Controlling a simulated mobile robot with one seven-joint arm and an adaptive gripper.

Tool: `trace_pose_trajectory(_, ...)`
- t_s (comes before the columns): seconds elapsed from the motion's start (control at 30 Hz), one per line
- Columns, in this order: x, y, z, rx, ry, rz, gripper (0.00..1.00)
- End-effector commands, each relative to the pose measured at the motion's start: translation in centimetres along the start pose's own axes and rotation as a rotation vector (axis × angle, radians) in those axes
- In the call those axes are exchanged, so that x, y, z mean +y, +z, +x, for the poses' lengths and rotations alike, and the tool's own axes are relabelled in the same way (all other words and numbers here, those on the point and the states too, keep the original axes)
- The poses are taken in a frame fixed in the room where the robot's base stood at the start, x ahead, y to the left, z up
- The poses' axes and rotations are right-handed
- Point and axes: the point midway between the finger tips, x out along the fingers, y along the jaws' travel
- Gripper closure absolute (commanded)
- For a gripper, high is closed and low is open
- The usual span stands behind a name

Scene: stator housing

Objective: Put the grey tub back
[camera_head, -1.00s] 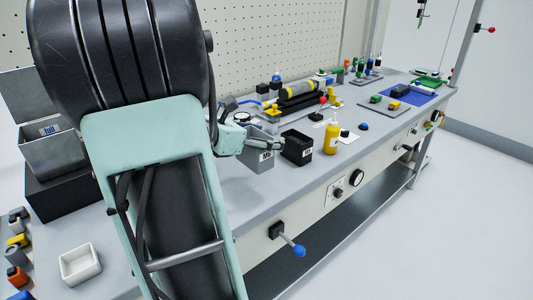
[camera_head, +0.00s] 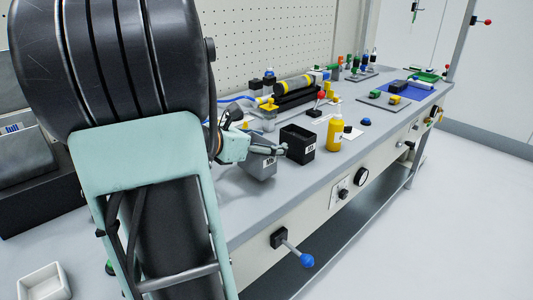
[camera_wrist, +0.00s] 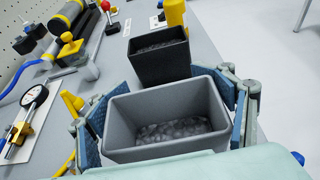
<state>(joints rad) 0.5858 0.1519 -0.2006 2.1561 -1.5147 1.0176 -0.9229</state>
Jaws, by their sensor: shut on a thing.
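In the wrist view the grey tub (camera_wrist: 160,103) is upright and holds a layer of dark grey pieces. My gripper (camera_wrist: 168,122) has its blue-padded fingers pressed on two opposite sides of it. In the head view my gripper (camera_head: 255,150) is partly hidden by my arm. I cannot tell whether the tub's base touches the bench. In the wrist view the black tub (camera_wrist: 160,62) stands just beyond it, with dark contents.
A yellow bottle (camera_head: 334,133) stands right of the black tub. A dial gauge (camera_wrist: 30,100) and yellow clamps lie left of the grey tub in the wrist view. A white tray (camera_head: 43,283) is at the lower left. The bench's front strip is clear.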

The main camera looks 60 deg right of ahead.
Motion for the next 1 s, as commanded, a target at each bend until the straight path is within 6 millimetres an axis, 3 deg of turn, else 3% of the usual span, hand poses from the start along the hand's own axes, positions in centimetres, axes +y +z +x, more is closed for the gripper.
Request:
trace_pose_trajectory(0.03, -0.2, -1.2, 0.6, 0.000, -0.001, 0.000, 0.77)
trace_pose_trajectory(0.17, -0.7, -2.2, 1.3, 0.000, -0.001, 0.002, 0.77)
trace_pose_trajectory(0.63, -0.8, -2.7, 1.5, 0.000, 0.000, 0.001, 0.77)
trace_pose_trajectory(0.67, -0.8, -2.6, 1.4, 0.001, 0.000, 0.001, 0.26)
trace_pose_trajectory(0.83, -0.8, -2.6, 1.4, 0.001, 0.000, 0.000, 0.07)
trace_pose_trajectory(1.0, -0.8, -2.6, 1.4, 0.001, 0.000, 0.000, 0.06)
